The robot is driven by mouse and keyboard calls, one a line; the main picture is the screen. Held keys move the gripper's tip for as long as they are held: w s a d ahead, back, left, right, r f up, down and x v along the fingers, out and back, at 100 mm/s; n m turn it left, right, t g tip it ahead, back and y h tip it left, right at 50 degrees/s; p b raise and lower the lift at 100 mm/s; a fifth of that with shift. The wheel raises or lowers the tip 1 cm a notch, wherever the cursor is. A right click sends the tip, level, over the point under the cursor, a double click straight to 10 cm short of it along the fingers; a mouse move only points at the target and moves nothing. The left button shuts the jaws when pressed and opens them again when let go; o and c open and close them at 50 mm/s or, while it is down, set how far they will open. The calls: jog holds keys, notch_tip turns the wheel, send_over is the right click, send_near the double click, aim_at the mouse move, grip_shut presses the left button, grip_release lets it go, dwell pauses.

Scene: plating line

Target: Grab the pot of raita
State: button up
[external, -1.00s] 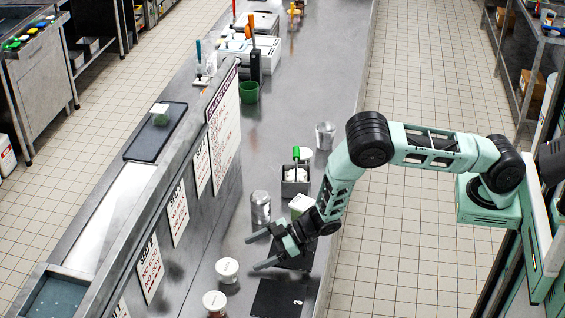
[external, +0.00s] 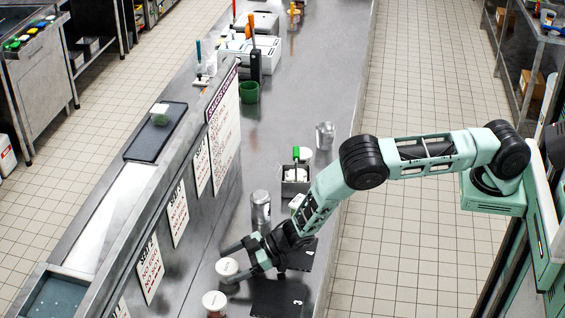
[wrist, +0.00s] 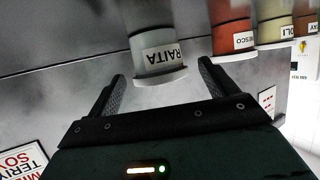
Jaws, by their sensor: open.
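The pot of raita (wrist: 150,32) is a pale, round pot whose label reads RAITA upside down in the wrist view. In the external view it appears as the white-lidded pot (external: 227,267) on the steel counter. My gripper (wrist: 161,72) is open, one finger on each side of the pot's near end in the wrist view. In the external view my gripper (external: 227,264) reaches the pot from the right, its fingers on either side of it. I cannot tell whether either finger touches it.
A reddish pot labelled ...ESCO (wrist: 233,36) stands beside the raita, with further labelled pots (wrist: 273,25) beyond. In the external view a reddish pot (external: 214,305) is close by. A sign-covered partition (external: 150,268) runs along the left.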

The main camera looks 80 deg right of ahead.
jog(key=shift+c, duration=0.4)
jog(key=c, duration=1)
